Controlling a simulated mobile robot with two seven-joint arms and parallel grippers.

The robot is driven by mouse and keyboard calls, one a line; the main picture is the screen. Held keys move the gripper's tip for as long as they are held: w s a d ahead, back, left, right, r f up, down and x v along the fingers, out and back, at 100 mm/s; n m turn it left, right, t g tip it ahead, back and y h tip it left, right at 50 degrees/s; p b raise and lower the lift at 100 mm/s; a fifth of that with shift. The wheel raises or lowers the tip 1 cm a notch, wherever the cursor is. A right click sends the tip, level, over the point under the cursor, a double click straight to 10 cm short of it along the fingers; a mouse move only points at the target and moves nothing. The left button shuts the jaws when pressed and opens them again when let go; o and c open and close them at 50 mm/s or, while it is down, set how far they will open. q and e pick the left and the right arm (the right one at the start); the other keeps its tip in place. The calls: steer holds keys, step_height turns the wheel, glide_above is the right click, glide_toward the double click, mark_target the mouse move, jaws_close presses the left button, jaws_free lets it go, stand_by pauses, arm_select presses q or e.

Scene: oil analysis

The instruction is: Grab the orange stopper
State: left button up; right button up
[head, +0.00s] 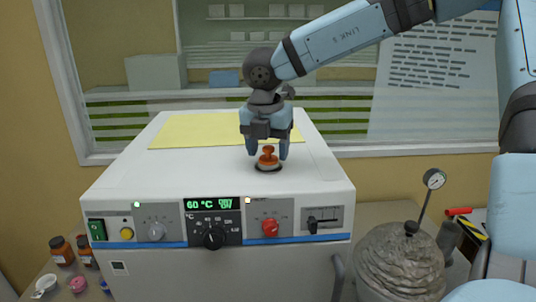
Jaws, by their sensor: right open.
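The orange stopper (268,155) sits upright on the white top of the machine (165,172), in a dark-rimmed opening. My right gripper (268,153) is directly above and around it, pointing down. Its two fingers are open, one on each side of the stopper's knob. I cannot tell whether the fingers touch the stopper. My left gripper is not in view.
A yellow sheet (190,130) lies on the machine top behind the gripper. The machine's front panel has knobs, a red switch (270,228) and a display (209,204). A grey rounded vessel (400,265) with a gauge (434,179) stands at right. Small brown jars (61,250) stand at lower left.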

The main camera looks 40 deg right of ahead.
steer(key=shift+s, duration=0.15)
steer(key=shift+c, duration=0.6)
steer(key=c, duration=0.9)
steer(key=shift+c, duration=0.2)
